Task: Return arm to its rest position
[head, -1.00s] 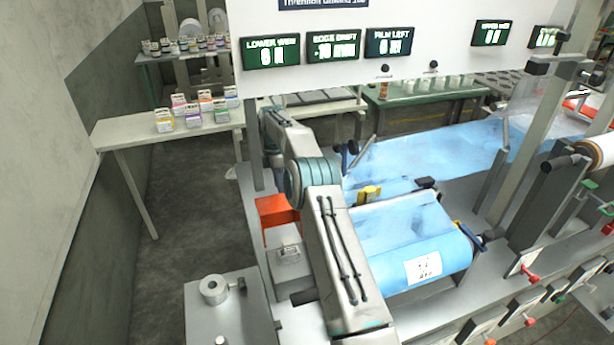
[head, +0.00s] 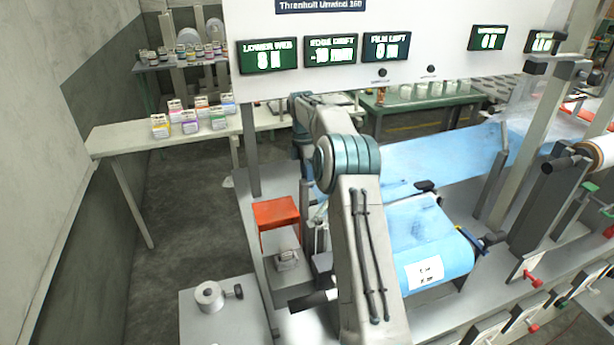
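My arm (head: 352,220) rises from the bottom middle of the head view, bends at a teal-ringed joint and runs back toward the display panel. Its upper link ends near the panel's lower edge. My gripper is not in view, so I cannot see whether it holds anything. The arm stands in front of a blue film roll (head: 440,258) with a white label and hides its left part. A blue film sheet (head: 440,150) stretches behind the arm to the right.
An orange stand (head: 276,213) is close left of the arm. A grey table (head: 225,325) with a metal spool (head: 209,296) is at lower left. A white bench (head: 110,142) carries several small boxes. A display panel (head: 400,45) hangs above. Floor is free at left.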

